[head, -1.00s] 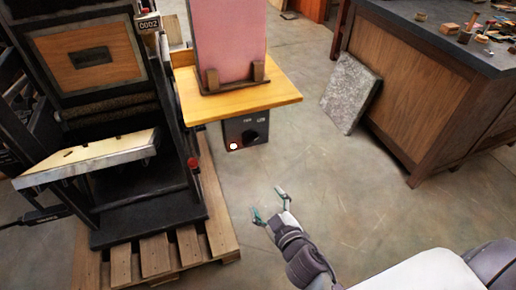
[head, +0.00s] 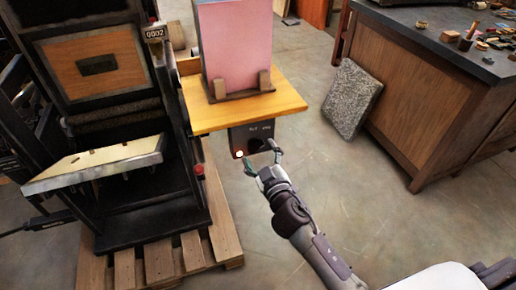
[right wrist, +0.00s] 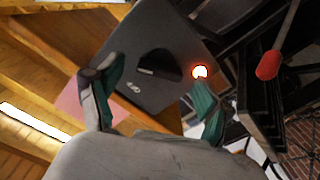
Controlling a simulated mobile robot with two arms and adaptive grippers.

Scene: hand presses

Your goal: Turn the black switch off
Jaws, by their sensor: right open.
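The black switch (right wrist: 160,68) is a round knob on a dark box (right wrist: 150,100), seen tilted in the right wrist view. A lit reddish-white lamp (right wrist: 200,72) glows beside it on the box. In the head view the box (head: 238,135) hangs under the wooden shelf, with its lamp (head: 239,154) at the lower left; the knob is partly hidden by my gripper. My right gripper (head: 262,158) is open in front of the box. In the right wrist view its green-padded fingers (right wrist: 158,100) stand apart on either side of the knob, with nothing between the pads. My left gripper is out of view.
The wooden shelf (head: 215,118) with a pink panel (head: 236,45) juts out above the box. A black press (head: 150,205) on a pallet (head: 190,250) stands at left, with a red knob (right wrist: 268,65) near the box. A stone slab (head: 352,98) leans at right; open floor lies between.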

